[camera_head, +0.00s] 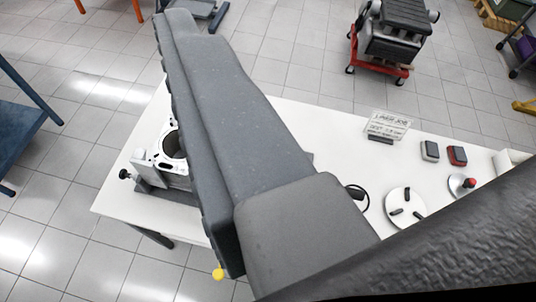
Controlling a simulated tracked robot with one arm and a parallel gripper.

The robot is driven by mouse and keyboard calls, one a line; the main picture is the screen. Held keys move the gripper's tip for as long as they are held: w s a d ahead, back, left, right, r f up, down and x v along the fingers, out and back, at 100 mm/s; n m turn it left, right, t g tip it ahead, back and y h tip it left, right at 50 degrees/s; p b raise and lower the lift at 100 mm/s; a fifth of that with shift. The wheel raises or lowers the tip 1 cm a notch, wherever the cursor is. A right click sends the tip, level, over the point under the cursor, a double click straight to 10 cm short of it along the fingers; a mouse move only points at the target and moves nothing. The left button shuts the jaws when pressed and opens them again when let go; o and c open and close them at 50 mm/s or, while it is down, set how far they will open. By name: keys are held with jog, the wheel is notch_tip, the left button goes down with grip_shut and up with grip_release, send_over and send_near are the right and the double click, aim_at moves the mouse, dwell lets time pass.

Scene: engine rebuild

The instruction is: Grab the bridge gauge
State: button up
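I cannot make out the bridge gauge for certain. A large grey link of my arm crosses the middle of the view and hides much of the white workbench (120,192). A black ring-shaped part (358,197) shows partly from behind the link's right side; I cannot tell what it is. A round pale plate with dark pegs (405,208) lies to its right on the bench. No gripper fingers can be made out, so their state and distance to the bench objects do not show.
A metal engine block (155,165) stands on the bench's left, partly covered. An engine on a red wheeled stand (390,62) stands on tiled floor behind.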

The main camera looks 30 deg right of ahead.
jog(key=w+f+m+g+p, duration=0.1)
jog(key=w+f, duration=0.7)
jog(key=f, duration=0.3)
jog(key=w+f+m+p, duration=0.1)
jog(key=w+f+m, duration=0.1)
jog(key=w+f, duration=0.75)
jog(key=s+d+f+m+g+h, duration=0.2)
jog(key=d+f+h, duration=0.35)
jog(key=f, duration=0.75)
jog(key=s+d+f+m+g+h, duration=0.1)
jog(key=s+d+f+m+h, duration=0.15)
jog(key=d+f, duration=0.8)
jog(key=shift+n, duration=0.35)
jog(key=w+f, duration=0.1)
jog(key=w, duration=0.1)
jog(key=w+d+f, duration=0.1)
jog(key=w+f, duration=0.1)
jog(key=w+f+p, duration=0.1)
jog(key=w+f, duration=0.1)
jog(key=shift+w+d+f, duration=0.1)
jog(key=shift+d+f, duration=0.15)
jog(key=shift+d, duration=0.15)
jog(key=shift+y, duration=0.3)
jog(key=shift+x, duration=2.55)
jog(key=shift+d, duration=0.15)
grip_shut()
